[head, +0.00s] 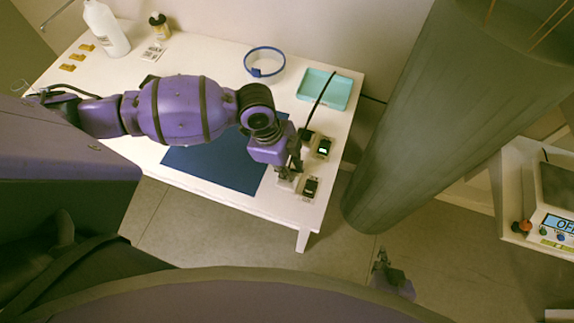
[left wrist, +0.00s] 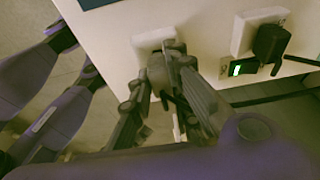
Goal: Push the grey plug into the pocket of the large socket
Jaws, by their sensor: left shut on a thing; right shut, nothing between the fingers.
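My left gripper (head: 292,168) is over the right front part of the white table, shut on the grey plug (left wrist: 158,74). The plug shows as a dark grey body between the fingers in the left wrist view and is mostly hidden. A white socket (left wrist: 148,39) lies right at the fingertips; its pocket is covered by the plug and fingers. I cannot tell whether the plug is inside the pocket. A second white socket (left wrist: 244,38) holds a black plug (left wrist: 271,43). I cannot tell for sure which socket is larger. My right gripper (head: 386,268) is shut and empty, low and away from the table.
A meter with a lit green display (head: 323,147) and a dark one (head: 310,187) sit beside the sockets. A black cable crosses a teal tray (head: 328,88). A large column (head: 440,120) stands right.

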